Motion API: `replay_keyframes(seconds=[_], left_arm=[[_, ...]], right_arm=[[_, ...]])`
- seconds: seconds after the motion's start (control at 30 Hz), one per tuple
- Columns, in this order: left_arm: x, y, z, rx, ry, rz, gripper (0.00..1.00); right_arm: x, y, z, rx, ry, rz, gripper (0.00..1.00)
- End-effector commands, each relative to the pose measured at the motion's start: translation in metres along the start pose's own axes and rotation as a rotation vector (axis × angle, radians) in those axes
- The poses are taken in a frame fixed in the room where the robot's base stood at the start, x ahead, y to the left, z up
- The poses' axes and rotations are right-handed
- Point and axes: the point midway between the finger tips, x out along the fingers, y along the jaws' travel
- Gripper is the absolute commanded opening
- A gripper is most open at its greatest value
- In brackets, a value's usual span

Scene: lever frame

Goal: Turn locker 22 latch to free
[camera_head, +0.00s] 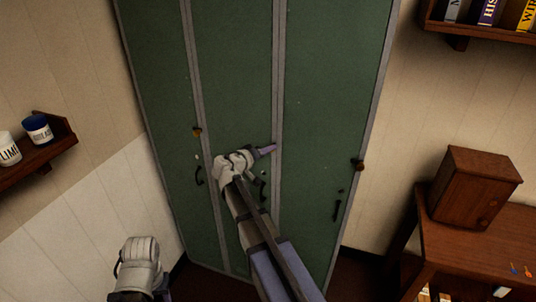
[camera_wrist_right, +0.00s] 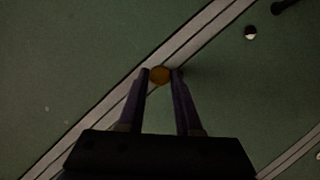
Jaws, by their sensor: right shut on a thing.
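A row of green lockers (camera_head: 239,80) with grey frames stands ahead; no locker number is readable. My right gripper (camera_head: 270,148) is at the right edge of the middle door. In the right wrist view, its two purple fingers (camera_wrist_right: 160,76) are shut on a small orange-brown latch knob (camera_wrist_right: 159,75), one finger on each side. In the head view the gripper hides this knob. Similar latches show on the left door (camera_head: 197,131) and on the right door (camera_head: 357,164). My left gripper (camera_head: 140,264) is low at the left, away from the lockers; its fingers cannot be made out.
Black door handles (camera_head: 337,210) sit below the latches. A wall shelf with jars (camera_head: 38,129) is at the left. A wooden table (camera_head: 470,252) with a brown box (camera_head: 474,188) stands at the right, under a bookshelf (camera_head: 470,30).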

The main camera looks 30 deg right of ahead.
Motion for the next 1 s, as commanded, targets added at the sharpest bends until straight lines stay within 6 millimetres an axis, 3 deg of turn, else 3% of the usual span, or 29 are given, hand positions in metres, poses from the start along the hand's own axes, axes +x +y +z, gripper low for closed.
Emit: replay_keyframes(seconds=[0.6,1.0], left_arm=[[0.048,0.005,-0.003,-0.002,0.0,0.0,0.5],[0.065,0.006,-0.004,-0.001,0.0,0.0,0.5]], right_arm=[[0.001,-0.009,0.005,-0.512,-0.004,0.208,0.0],[0.001,-0.008,0.005,-0.707,-0.004,0.288,0.0]])
